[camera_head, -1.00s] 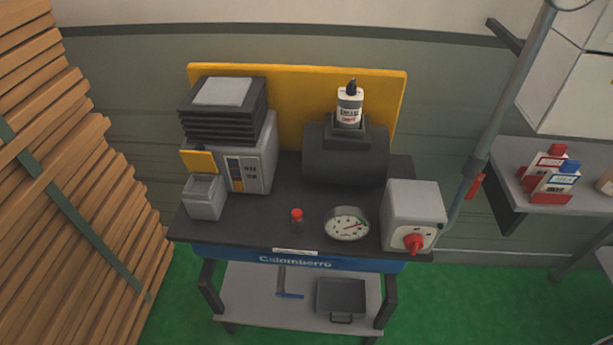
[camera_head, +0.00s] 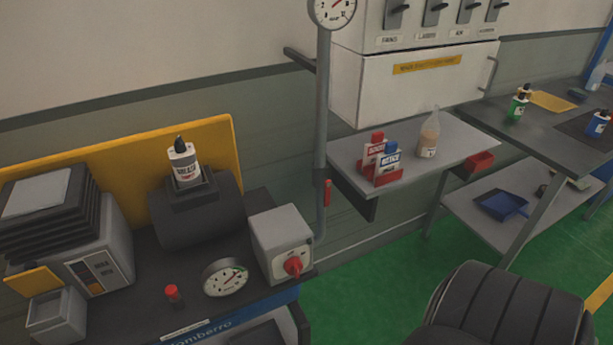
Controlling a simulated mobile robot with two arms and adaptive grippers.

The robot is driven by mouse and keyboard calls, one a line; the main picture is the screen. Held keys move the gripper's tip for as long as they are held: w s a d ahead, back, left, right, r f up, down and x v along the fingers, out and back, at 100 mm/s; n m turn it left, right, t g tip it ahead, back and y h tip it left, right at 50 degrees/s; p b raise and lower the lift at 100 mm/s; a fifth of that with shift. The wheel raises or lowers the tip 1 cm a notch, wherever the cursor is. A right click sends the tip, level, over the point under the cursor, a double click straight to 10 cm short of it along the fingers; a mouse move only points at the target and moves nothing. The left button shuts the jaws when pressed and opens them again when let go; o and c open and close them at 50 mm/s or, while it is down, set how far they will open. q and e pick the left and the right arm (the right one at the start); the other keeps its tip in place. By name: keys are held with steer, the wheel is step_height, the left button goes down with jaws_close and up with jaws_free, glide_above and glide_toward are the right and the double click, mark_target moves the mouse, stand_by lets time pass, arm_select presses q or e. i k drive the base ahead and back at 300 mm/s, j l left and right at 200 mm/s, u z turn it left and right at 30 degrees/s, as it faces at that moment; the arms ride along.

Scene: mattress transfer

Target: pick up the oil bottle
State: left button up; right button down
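Several bottles are in view, and I cannot tell for sure which is the oil bottle. A white bottle with a black nozzle (camera_head: 184,163) stands on a dark cylindrical machine (camera_head: 197,212) on the left workbench. Neither of my grippers is in view.
A grey box with a red knob (camera_head: 281,242) and a round gauge (camera_head: 225,277) sit on the left bench. A vertical pipe (camera_head: 322,130) stands left of the shelf. A dark ribbed rounded object (camera_head: 510,310) fills the lower right. Green floor (camera_head: 375,280) lies between.

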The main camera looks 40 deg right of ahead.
mark_target(431, 128)
steer(key=z, duration=2.2)
